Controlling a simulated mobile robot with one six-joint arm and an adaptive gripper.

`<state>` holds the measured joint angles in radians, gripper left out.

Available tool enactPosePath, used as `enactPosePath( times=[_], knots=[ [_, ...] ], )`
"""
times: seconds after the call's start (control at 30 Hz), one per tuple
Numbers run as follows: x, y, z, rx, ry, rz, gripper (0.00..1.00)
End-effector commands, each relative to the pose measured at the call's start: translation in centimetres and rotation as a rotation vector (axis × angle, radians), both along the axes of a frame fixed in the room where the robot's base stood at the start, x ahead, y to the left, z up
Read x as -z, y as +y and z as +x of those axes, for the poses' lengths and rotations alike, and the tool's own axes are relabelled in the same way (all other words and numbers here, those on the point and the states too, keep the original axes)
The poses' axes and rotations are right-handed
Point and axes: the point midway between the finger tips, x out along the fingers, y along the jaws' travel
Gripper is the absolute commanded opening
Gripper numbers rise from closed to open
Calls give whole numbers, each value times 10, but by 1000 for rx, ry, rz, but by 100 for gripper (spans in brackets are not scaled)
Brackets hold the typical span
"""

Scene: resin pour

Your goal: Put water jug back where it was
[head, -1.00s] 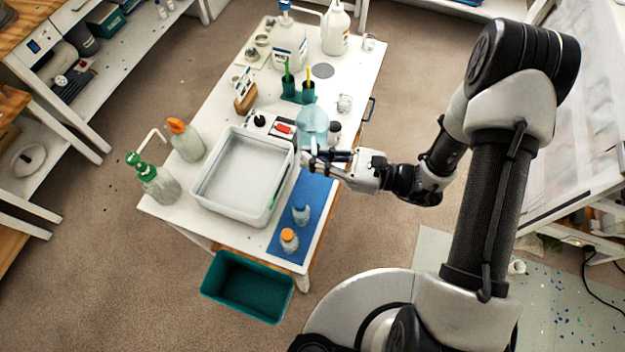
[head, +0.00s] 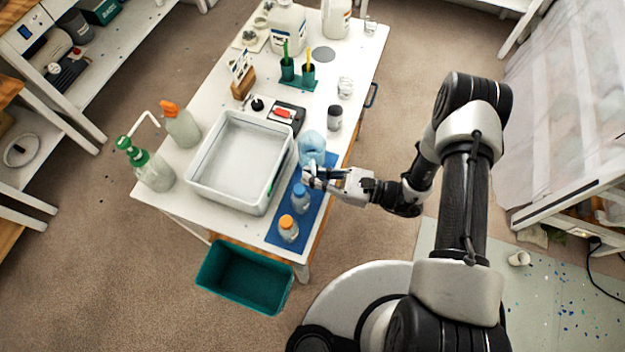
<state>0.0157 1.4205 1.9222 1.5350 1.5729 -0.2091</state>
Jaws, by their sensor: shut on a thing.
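The water jug (head: 312,146) is a clear, bluish container near the right edge of the white table, in the head view. My gripper (head: 314,176) is at its near side, shut on it; the fingers hide part of the jug's lower near side. The jug looks upright, over or just beyond the far end of the blue mat (head: 276,236). I cannot tell whether its base touches the surface.
A small blue-capped bottle (head: 300,199) and an orange-capped bottle (head: 288,229) stand on the mat. Left is a white tray (head: 207,202); behind are a scale (head: 288,115) and a dark-lidded jar (head: 335,118). A bare table patch (head: 323,54) holds a grey disc. A teal bin (head: 244,279) is below.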

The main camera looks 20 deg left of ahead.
Motion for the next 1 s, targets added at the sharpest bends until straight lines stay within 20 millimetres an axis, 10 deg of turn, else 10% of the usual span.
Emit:
enactPosePath(
  times=[0.2,1.0],
  knots=[
    [29,0,0,0,0,1,0],
    [30,0,0,0,0,0,18]
  ],
)
